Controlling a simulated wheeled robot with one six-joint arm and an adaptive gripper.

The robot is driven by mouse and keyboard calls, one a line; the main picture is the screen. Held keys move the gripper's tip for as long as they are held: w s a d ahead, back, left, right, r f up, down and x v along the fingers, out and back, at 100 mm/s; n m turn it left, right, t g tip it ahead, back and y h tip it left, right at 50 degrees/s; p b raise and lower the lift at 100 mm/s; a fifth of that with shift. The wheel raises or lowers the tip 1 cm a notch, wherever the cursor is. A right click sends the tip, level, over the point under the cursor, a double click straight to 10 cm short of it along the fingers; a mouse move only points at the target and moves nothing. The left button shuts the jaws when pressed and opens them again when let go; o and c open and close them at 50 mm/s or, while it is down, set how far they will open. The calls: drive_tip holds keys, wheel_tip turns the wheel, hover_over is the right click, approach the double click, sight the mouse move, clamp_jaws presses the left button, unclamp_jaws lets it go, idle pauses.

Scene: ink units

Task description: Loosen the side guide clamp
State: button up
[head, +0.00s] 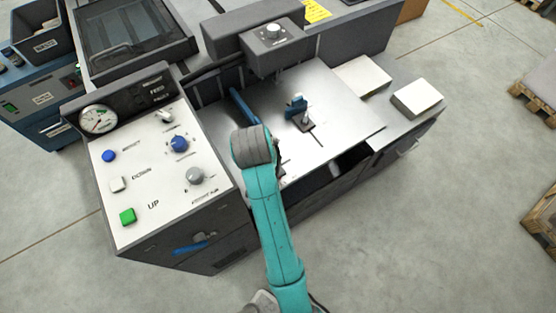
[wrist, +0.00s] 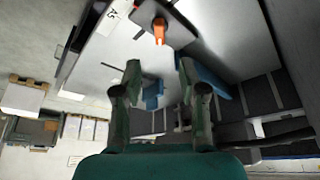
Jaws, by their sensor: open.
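My gripper (wrist: 158,78) is open in the wrist view, with its two fingers apart and nothing held between them. An orange lever (wrist: 159,31) on a dark plate sits beyond the fingertips in the wrist view, beside a narrow slot in the metal table. A small blue block (wrist: 152,94) shows in the gap between the fingers, apparently farther off. In the head view a blue block (head: 296,104) stands near a slotted grey plate (head: 304,123) on the table (head: 345,113). I cannot tell for certain which part is the side guide clamp.
A blue bar (head: 243,106) runs along the table's left side; it also shows near the right finger in the wrist view (wrist: 208,79). A control panel (head: 145,195) stands left of my arm. Paper stacks (head: 417,97) lie at right. Open floor lies farther right.

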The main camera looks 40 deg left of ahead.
drive_tip(key=x, duration=1)
clamp_jaws()
